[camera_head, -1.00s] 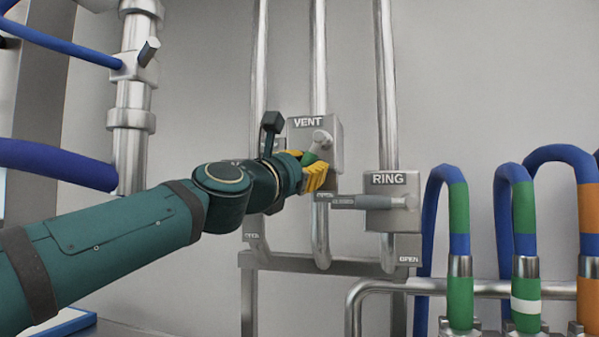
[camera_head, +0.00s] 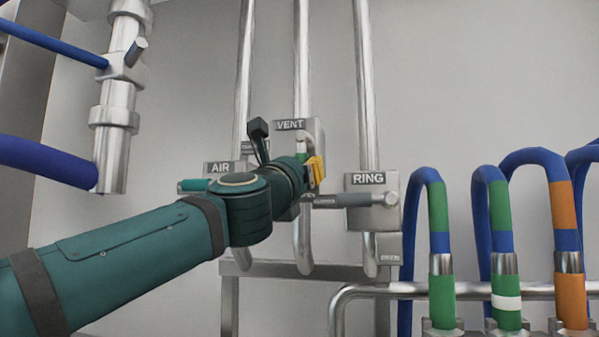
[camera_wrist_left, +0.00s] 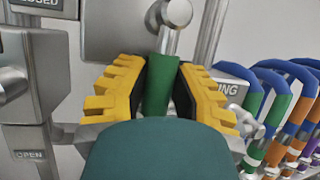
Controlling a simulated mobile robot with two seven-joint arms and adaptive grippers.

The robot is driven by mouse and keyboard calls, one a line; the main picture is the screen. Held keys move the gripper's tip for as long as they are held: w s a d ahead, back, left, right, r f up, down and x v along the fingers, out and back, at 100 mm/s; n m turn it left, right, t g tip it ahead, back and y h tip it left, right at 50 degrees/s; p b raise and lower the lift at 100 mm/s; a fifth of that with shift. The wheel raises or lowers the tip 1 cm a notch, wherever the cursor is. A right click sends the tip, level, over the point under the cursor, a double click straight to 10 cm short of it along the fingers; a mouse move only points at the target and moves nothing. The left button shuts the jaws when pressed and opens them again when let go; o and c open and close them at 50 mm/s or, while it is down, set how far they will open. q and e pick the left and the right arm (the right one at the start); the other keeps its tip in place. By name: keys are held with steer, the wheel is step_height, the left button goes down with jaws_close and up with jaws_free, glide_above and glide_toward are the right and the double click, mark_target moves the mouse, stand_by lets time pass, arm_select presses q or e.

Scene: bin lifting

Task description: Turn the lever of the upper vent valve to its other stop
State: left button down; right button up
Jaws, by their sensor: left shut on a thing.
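The upper vent valve (camera_head: 313,131) is a grey block labelled VENT on the middle pipe. Its lever has a green handle (camera_wrist_left: 160,84) hanging from a round metal pivot (camera_wrist_left: 176,12). In the head view the lever points roughly downward, and most of it is hidden by my gripper. My left gripper (camera_head: 316,168) is shut on the green handle, with one yellow finger on each side in the wrist view. My right gripper is not in view.
The RING valve (camera_head: 361,189) is close at the right, its grey lever (camera_head: 342,200) pointing left toward my gripper. The AIR valve (camera_head: 219,168) with a green handle (camera_head: 193,185) is at the left behind my arm. Several banded hoses (camera_head: 438,211) stand further right.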

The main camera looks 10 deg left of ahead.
arm_select(q)
steer(key=shift+s+d+r, duration=0.1)
steer(key=c, duration=0.8)
jaws_free()
steer(key=shift+d, duration=0.1)
steer(key=shift+o, duration=0.2)
steer(key=shift+s, duration=0.1)
steer(key=v, duration=1.2)
